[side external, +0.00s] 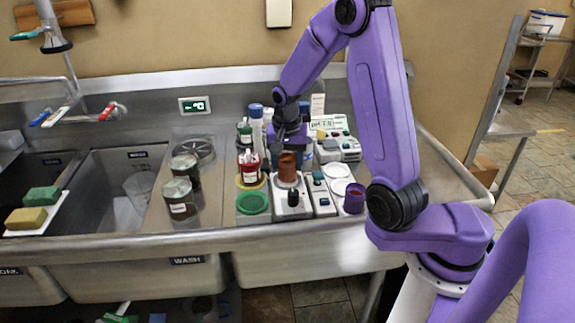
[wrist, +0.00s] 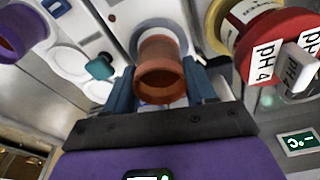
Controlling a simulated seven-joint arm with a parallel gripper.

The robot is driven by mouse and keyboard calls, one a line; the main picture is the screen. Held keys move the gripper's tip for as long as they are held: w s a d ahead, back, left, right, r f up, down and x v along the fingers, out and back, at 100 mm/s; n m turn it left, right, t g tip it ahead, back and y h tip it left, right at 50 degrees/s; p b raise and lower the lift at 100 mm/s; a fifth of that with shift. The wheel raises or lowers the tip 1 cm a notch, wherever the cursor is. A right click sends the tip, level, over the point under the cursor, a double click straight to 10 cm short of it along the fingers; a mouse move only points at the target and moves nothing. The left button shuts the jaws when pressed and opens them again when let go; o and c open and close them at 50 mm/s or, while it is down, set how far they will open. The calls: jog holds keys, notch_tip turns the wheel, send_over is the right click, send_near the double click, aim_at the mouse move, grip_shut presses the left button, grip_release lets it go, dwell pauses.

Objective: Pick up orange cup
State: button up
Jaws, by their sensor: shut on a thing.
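The orange cup (side external: 288,167) is a small brown-orange cylinder over the white bench device (side external: 293,205) in the side view. In the wrist view the cup (wrist: 160,72) sits between the two blue fingers, its open rim facing the camera. My gripper (wrist: 161,88) is shut on the cup. In the side view my gripper (side external: 291,148) reaches down to the cup from behind. A pale round plate (wrist: 158,30) shows behind the cup in the wrist view. I cannot tell whether the cup still touches it.
A red pH 4 container (side external: 248,162) stands close to the left; it shows at the right in the wrist view (wrist: 268,48). A purple cup (side external: 354,200) and white dishes (side external: 338,170) are on the right. A green ring (side external: 252,203) lies front left. Bottles crowd behind.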

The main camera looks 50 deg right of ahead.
jog(key=s+a+r, duration=0.2)
jog(key=s+r, duration=1)
jog(key=s, duration=0.2)
jog(key=a+r+n, duration=0.2)
jog(key=a+n, duration=0.5)
jog(key=a, duration=0.2)
jog(key=shift+t+y, duration=0.3)
jog(key=shift+y, duration=0.1)
jog(key=w+f, duration=0.3)
jog(key=w, duration=0.1)
jog(key=w+a+f, duration=0.1)
jog(key=w+f, duration=0.2)
jog(key=w, duration=0.2)
jog(key=w+a+f, duration=0.1)
jog(key=w+f, duration=0.3)
jog(key=w, duration=0.1)
jog(key=shift+a, duration=0.2)
jog(key=shift+w+f, duration=0.15)
jog(key=shift+f, duration=1.45)
jog(key=shift+f, duration=0.1)
